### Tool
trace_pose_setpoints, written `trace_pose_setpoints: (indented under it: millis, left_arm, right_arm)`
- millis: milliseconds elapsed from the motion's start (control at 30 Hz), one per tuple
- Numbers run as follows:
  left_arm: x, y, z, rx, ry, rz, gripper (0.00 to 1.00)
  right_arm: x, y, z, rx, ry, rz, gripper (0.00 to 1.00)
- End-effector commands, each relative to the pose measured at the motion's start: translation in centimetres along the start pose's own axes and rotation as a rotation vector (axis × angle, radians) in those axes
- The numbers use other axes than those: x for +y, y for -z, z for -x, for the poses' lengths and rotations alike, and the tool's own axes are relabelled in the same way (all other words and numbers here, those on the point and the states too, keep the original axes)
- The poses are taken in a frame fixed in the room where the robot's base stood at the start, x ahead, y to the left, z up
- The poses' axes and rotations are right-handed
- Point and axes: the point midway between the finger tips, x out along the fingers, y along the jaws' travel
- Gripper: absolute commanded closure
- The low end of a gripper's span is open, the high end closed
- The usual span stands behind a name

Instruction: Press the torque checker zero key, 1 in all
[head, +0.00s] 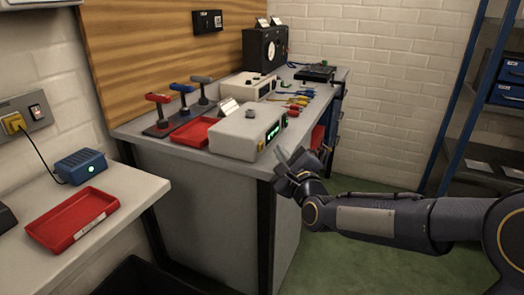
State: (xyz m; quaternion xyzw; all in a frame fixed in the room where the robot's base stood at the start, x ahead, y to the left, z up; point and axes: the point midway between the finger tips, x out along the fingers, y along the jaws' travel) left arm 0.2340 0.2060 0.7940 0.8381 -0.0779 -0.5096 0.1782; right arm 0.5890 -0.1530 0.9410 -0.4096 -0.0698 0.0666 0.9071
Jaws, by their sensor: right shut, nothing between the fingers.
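A pale grey box (235,137) with a lit green display (272,132) and a round dark fitting on top stands at the near edge of the workbench. It looks like the torque checker. A small yellow mark (261,146) shows low on its display face; I cannot tell whether it is the zero key. My right gripper (284,156) is shut and empty, just off the bench's near edge, to the right of the display face. Contact with the box cannot be made out. My left gripper is not in view.
A stand of red, blue and grey-handled tools (180,108) and a red tray (196,131) sit left of the box. A second pale instrument (247,86) and loose coloured hand tools (297,98) lie behind. A blue shelf rack (465,95) stands at right.

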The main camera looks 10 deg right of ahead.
Motion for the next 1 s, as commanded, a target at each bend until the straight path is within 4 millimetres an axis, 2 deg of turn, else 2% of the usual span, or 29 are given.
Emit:
trace_pose_setpoints:
  millis: [33,300,1000]
  left_arm:
    - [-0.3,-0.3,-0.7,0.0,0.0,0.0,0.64]
    - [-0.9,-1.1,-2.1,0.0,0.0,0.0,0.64]
    - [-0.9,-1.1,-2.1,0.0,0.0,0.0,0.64]
  right_arm:
    - [-0.1,0.6,0.5,0.001,0.003,0.001,1.0]
    - [-1.3,1.7,2.1,0.0,0.002,0.001,1.0]
    - [-1.6,1.7,2.4,0.002,-0.003,0.004,1.0]
